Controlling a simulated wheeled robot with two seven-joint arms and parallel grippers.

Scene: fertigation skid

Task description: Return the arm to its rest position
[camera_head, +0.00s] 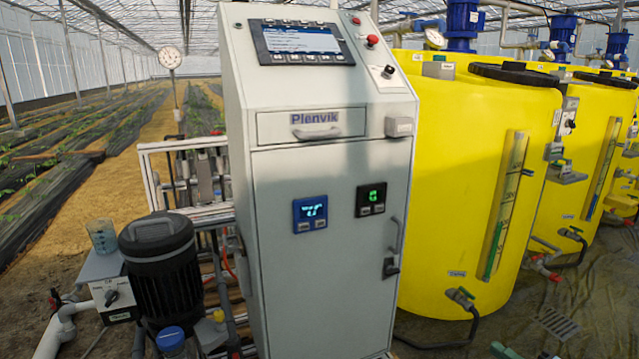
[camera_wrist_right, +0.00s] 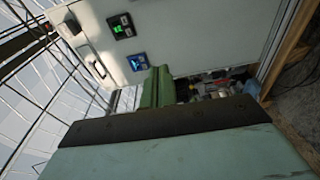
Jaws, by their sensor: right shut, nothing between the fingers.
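My right gripper (camera_head: 505,350) shows only as a small green tip at the bottom edge of the head view, in front of the floor to the right of the control cabinet (camera_head: 330,240). In the right wrist view my right gripper (camera_wrist_right: 157,86) shows as green fingers beyond a dark bar and a large pale green part of my own arm. The fingers are shut with nothing between them. The cabinet front (camera_wrist_right: 185,35) lies beyond them, seen tilted, with a blue display (camera_wrist_right: 137,62) and a green-lit display (camera_wrist_right: 121,27). My left gripper is not in view.
Yellow tanks (camera_head: 470,200) with blue pumps on top stand right of the cabinet. A hose (camera_head: 465,335) lies near the tank foot. Crop rows lie behind left.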

